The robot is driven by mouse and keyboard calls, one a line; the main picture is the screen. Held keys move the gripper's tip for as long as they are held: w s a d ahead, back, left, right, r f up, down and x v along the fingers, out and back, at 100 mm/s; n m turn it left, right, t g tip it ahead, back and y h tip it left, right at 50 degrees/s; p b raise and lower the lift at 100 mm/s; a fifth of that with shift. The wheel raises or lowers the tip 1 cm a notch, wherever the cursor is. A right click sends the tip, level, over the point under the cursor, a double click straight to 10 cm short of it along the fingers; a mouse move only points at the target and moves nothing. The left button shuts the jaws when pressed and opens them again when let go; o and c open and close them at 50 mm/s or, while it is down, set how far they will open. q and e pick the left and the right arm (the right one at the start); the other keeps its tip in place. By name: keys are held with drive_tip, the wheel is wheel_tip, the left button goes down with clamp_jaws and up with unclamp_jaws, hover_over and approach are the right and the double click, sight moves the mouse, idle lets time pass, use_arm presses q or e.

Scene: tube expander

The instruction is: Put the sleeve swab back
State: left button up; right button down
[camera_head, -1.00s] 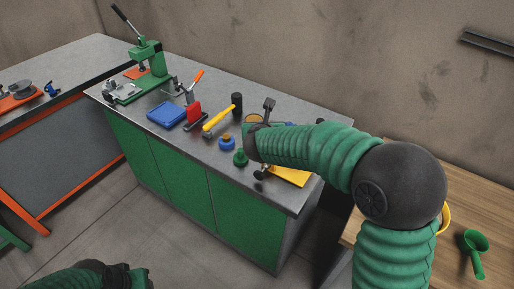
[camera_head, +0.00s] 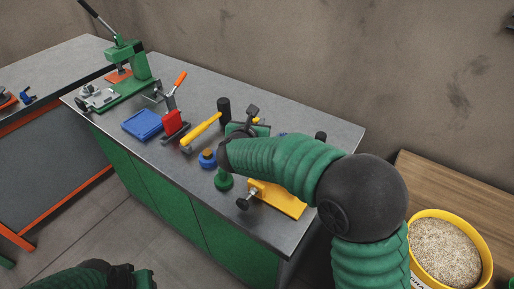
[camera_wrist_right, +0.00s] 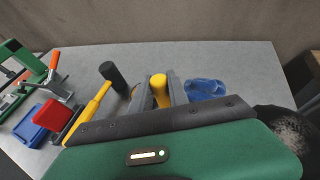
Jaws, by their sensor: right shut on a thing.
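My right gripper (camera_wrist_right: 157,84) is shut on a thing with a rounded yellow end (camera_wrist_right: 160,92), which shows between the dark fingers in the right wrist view. I take it for the sleeve swab; most of it is hidden by the fingers and the gripper body. In the head view my right gripper (camera_head: 251,114) is over the right part of the grey bench (camera_head: 300,100), largely hidden behind its own green arm. My left gripper (camera_head: 135,279) shows only in part at the bottom left edge, away from the bench; its jaws cannot be made out.
A yellow-handled mallet (camera_head: 205,129), a red clamp (camera_head: 173,121), a blue tray (camera_head: 142,123), blue (camera_head: 207,159) and green (camera_head: 224,181) knobs and a yellow block (camera_head: 280,198) stand close by. A green press (camera_head: 127,60) is farther left. A yellow bucket of granules (camera_head: 447,252) stands right.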

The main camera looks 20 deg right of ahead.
drive_tip(key=f, duration=0.2)
drive_tip(key=a+f, duration=0.1)
drive_tip(key=f, duration=0.1)
drive_tip(key=a+f+b, duration=0.1)
drive_tip(key=f, duration=0.1)
drive_tip(key=shift+d, duration=0.45)
drive_tip(key=c, duration=1.3)
unclamp_jaws()
drive_tip(key=shift+d+f, duration=0.1)
drive_tip(key=shift+d, duration=0.15)
drive_tip(key=shift+a, duration=0.45)
drive_tip(key=shift+s+a+r, duration=0.15)
drive_tip(key=shift+r, duration=0.05)
drive_tip(key=v, duration=1.1)
drive_tip(key=shift+s, duration=0.25)
